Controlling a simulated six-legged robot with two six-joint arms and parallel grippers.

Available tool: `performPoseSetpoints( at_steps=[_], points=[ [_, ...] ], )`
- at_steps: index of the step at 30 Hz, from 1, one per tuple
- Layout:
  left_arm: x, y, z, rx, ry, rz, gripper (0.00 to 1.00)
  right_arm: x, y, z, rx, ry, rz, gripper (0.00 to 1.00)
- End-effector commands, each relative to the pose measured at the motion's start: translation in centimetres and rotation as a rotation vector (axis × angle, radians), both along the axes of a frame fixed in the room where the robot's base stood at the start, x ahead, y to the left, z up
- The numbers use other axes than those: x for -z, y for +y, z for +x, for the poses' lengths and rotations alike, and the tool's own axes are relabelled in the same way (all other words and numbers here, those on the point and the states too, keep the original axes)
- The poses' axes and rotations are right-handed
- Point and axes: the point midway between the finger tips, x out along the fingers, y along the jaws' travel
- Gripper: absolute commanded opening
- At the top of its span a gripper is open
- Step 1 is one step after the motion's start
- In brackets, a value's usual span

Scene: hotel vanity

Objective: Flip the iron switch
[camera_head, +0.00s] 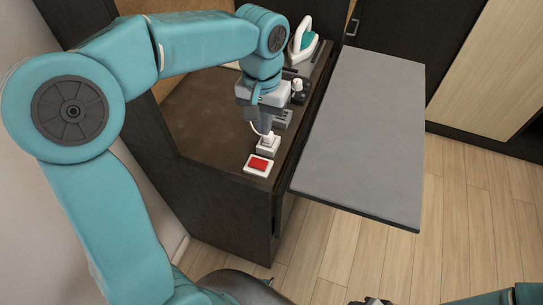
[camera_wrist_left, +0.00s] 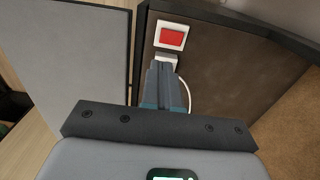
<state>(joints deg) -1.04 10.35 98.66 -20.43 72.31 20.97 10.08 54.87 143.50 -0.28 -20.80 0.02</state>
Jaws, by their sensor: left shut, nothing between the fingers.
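The red rocker switch in a white frame (camera_head: 258,164) sits on the near end of the dark vanity top. It also shows in the left wrist view (camera_wrist_left: 172,37), beyond my fingertips. My left gripper (camera_head: 267,135) is shut and empty, pointing down at the white socket block (camera_head: 268,147) beside the switch. In the left wrist view the closed fingers (camera_wrist_left: 162,68) partly cover that block (camera_wrist_left: 171,59); I cannot tell whether they touch it. The white and teal iron (camera_head: 303,42) stands at the back of the counter. A small part of my right gripper (camera_head: 371,301) shows at the bottom edge.
A grey ironing board (camera_head: 362,135) extends to the right of the vanity (camera_head: 222,205). A white cable (camera_wrist_left: 187,93) curves beside my left fingers. Small dark and white items stand on the counter behind the gripper. Open wooden floor (camera_head: 470,200) lies to the right.

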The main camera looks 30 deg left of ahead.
Motion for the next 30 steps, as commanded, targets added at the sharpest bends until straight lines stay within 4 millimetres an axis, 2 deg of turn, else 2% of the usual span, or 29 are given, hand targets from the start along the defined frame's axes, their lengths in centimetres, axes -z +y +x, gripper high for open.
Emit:
performPoseSetpoints(
  at_steps=[10, 14, 17, 30],
  points=[
    [-0.1, 0.0, -0.5, -0.001, 0.0, 0.002, 0.0, 0.0, 0.0, 0.0, 0.0, 0.0, 0.0, 0.43],
    [0.8, 0.0, -0.5, -0.001, 0.004, 0.002, 0.0, 0.1, 0.0, 0.0, 0.0, 0.0, 0.0, 0.43],
    [2.3, -0.1, -0.4, -0.001, 0.005, 0.002, 0.0, 0.1, 0.0, 0.0, 0.0, 0.0, 0.0, 0.43],
    [11.3, -0.2, -0.1, 0.0, 0.006, 0.002, 0.0, 0.1, 0.0, 0.0, 0.0, 0.0, 0.0, 0.43]
  ],
)
